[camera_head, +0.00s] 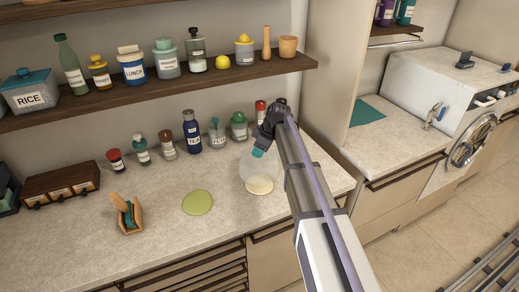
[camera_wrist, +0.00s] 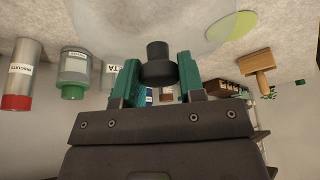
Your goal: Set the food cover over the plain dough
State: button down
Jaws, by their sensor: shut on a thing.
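The food cover (camera_head: 252,168) is a clear dome, seen in the head view above the pale round dough (camera_head: 260,187) on the counter. My gripper (camera_head: 258,150) is shut on the cover's knob. In the wrist view, the green fingers of my gripper (camera_wrist: 160,78) press the dark knob (camera_wrist: 159,52) from both sides, and the clear dome (camera_wrist: 140,22) spreads beyond it. The dough overlaps the dome's lower edge in the head view; I cannot tell whether the rim touches the counter. A green disc (camera_head: 197,203) lies apart to the left.
Several jars and bottles, such as the TEA bottle (camera_head: 192,131) and a green-lidded jar (camera_head: 239,127), stand along the wall behind the cover. A wooden holder (camera_head: 127,216) and a drawer box (camera_head: 62,186) are at the left. The front of the counter is mostly clear.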

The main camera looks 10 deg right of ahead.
jog(key=shift+f+b, duration=3.1)
jog(key=shift+f, duration=0.5)
jog(key=shift+f, duration=0.2)
jog(key=c, duration=0.6)
grip_release()
jog(key=shift+c, duration=0.2)
notch_tip(320, 180, up, 8)
jog(key=p, duration=0.7)
jog(key=shift+r+p, duration=0.1)
jog(key=shift+p, duration=0.3)
